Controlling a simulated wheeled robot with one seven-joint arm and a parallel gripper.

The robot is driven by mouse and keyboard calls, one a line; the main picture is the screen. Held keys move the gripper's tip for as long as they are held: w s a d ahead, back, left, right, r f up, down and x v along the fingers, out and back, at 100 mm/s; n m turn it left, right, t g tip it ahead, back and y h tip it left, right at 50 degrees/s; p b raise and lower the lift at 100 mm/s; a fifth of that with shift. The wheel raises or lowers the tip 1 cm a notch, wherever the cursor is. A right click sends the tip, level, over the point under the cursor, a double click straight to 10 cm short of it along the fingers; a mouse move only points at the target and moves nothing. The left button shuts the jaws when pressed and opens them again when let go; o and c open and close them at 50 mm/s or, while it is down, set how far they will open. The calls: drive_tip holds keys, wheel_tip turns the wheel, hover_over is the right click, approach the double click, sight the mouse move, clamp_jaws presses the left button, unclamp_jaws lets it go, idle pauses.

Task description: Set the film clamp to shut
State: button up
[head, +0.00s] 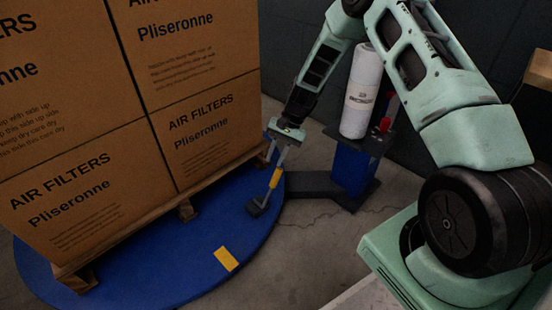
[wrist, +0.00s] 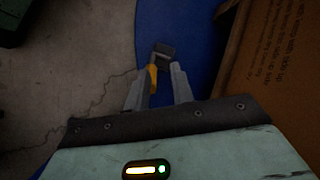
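The film clamp (head: 257,208) is a small dark block with a yellow lever (head: 275,179), at the right edge of the blue turntable. In the head view the lever stands up at a tilt. My gripper (head: 277,158) is above the clamp, pointing down. In the wrist view the dark block (wrist: 164,50) lies beyond the fingertips. The yellow lever (wrist: 153,77) shows beside the inner side of the left finger. My gripper (wrist: 163,70) has its fingers apart, with blue surface visible between them. I cannot tell whether a finger touches the lever.
Stacked air filter boxes (head: 95,190) on a wooden pallet fill the blue turntable (head: 180,285) and rise close to my gripper's left. A white film roll (head: 361,95) stands on a blue and dark post (head: 350,168) to the right. Concrete floor lies in front.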

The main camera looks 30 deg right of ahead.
drive_tip(key=w+a+f+m+t, duration=0.1)
drive_tip(key=a+m, duration=0.1)
drive_tip(key=a, duration=0.1)
drive_tip(key=w+a+f+m+t+h, duration=0.1)
drive_tip(key=w+a+m, duration=0.1)
drive_tip(key=a, duration=0.2)
drive_tip(key=w+a+f+m+t+h, duration=0.1)
drive_tip(key=w+a+f+m, duration=0.1)
drive_tip(key=a, duration=0.1)
drive_tip(key=shift+a+m+t, duration=0.3)
drive_tip(key=shift+a+m, duration=0.05)
drive_tip(key=shift+m, duration=0.05)
clamp_jaws()
drive_tip(key=m+t+h+p, duration=0.1)
drive_tip(key=m+t+h, duration=0.3)
drive_tip(key=m+h, duration=1.2)
approach(275, 178)
drive_tip(key=shift+m+y, duration=0.3)
drive_tip(key=shift+y, duration=0.4)
drive_tip(key=b+x, duration=0.5)
drive_tip(key=b, duration=0.1)
drive_tip(key=shift+w+d, duration=0.1)
drive_tip(key=shift+d, duration=0.4)
drive_tip(key=shift+w+d+b, duration=0.3)
drive_tip(key=shift+d+b, duration=0.1)
drive_tip(key=shift+d, duration=0.1)
